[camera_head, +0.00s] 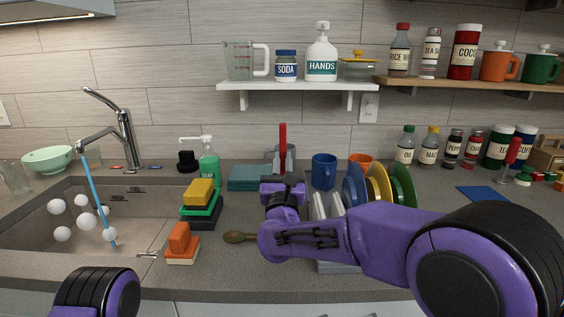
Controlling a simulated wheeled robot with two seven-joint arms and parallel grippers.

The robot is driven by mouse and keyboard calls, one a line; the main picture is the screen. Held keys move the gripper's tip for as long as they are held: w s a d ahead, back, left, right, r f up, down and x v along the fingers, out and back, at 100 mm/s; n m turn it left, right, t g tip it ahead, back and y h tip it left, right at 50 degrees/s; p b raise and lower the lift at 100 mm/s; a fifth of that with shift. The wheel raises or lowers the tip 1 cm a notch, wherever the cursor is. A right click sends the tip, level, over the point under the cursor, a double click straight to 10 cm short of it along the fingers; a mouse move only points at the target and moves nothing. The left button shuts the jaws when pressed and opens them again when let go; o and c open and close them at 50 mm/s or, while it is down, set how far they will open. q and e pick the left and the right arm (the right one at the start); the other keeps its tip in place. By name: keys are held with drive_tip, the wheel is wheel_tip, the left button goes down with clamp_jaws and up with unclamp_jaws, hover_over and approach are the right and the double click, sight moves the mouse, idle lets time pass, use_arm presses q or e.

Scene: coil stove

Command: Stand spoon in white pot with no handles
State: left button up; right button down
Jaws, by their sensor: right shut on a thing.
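My right gripper (283,164) points away over the middle of the counter. It is shut on a red stick-like handle (282,134), which stands upright between the fingers. The lower end of the red thing is hidden by the gripper, so I cannot tell whether it is a spoon. A grey pot-like container (270,153) stands behind the gripper, partly hidden. I cannot tell whether the red thing is inside it or in front of it. A brown-green spoon (236,237) lies on the counter, left of my right arm. No clearly white pot shows. My left gripper is out of view.
A dish rack with coloured plates (378,185) stands right of the gripper, partly behind my arm. A blue mug (323,172) is near. Stacked sponges (199,204), an orange-handled brush (181,243) and the sink (60,238) are left. A blue mat (482,192) lies right.

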sight(282, 173)
drive_tip(key=f+b, duration=0.4)
drive_tip(key=f, duration=0.1)
drive_tip(key=shift+s, duration=0.2)
drive_tip(key=shift+f, duration=0.15)
drive_tip(key=c, duration=1)
unclamp_jaws()
